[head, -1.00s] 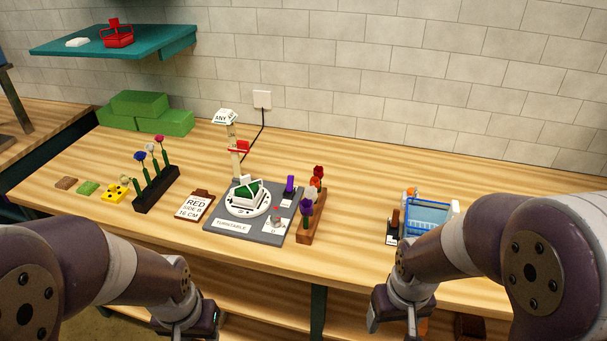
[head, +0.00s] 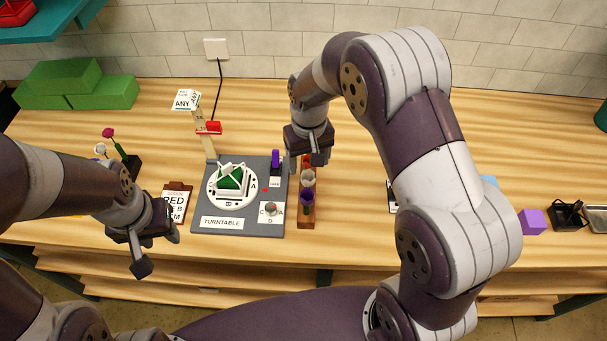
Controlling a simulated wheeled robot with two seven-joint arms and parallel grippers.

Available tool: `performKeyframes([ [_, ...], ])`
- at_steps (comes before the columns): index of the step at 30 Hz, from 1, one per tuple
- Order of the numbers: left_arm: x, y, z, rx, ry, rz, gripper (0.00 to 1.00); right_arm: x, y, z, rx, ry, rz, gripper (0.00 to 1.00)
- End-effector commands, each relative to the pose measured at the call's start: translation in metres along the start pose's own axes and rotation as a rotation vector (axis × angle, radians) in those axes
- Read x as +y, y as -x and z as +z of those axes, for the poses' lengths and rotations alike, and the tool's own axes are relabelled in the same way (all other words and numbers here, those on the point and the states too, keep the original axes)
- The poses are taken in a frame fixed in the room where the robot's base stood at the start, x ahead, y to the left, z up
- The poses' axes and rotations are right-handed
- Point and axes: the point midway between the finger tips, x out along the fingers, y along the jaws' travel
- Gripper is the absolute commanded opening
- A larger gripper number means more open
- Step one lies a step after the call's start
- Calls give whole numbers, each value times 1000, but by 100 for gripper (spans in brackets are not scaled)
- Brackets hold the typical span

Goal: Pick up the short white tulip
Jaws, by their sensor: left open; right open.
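A short white tulip (head: 308,178) stands in a narrow wooden rack (head: 306,221), just behind a purple tulip (head: 307,197). My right gripper (head: 312,158) is over the back end of that rack, slightly behind the white tulip in the head view; its jaws are open. I cannot tell how high it is above the flowers. It hides most of the red flowers at the back of the rack. My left gripper (head: 140,250) is open and empty near the table's front edge, in front of the clipboard.
A grey turntable board (head: 256,226) with a green block in a white frame stands left of the rack. A sign post (head: 210,145) rises behind it. Green blocks (head: 75,85) lie back left.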

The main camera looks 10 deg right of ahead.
Motion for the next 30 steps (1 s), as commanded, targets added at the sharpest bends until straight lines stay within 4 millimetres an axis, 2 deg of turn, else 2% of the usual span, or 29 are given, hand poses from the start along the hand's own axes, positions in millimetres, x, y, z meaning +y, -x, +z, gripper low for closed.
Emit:
performKeyframes([
  [5,0,10,-2,0,0,0,43,0,-21,1,-3,-1,0,70],
  [7,0,20,-3,0,0,0,43,-2,-30,4,-5,0,0,70],
  [9,0,30,-4,1,0,0,43,-4,-43,6,-6,1,0,70],
  [12,0,32,-5,1,0,0,43,-4,-62,5,-2,0,0,70],
  [15,0,32,-4,0,0,0,43,-4,-71,5,1,0,0,70],
  [20,0,31,-4,0,0,0,43,-4,-72,4,2,-1,0,70],
  [21,0,31,-4,0,0,0,43,-4,-72,4,2,-1,0,63],
  [23,0,31,-4,0,0,0,43,-4,-72,4,2,-1,0,44],
  [24,0,31,-4,0,0,0,43,-4,-72,4,2,-1,0,31],
  [25,0,31,-4,0,0,0,43,-4,-72,5,2,-1,0,26],
  [30,0,31,-4,1,0,0,43,-4,-72,5,2,-1,0,26],
])
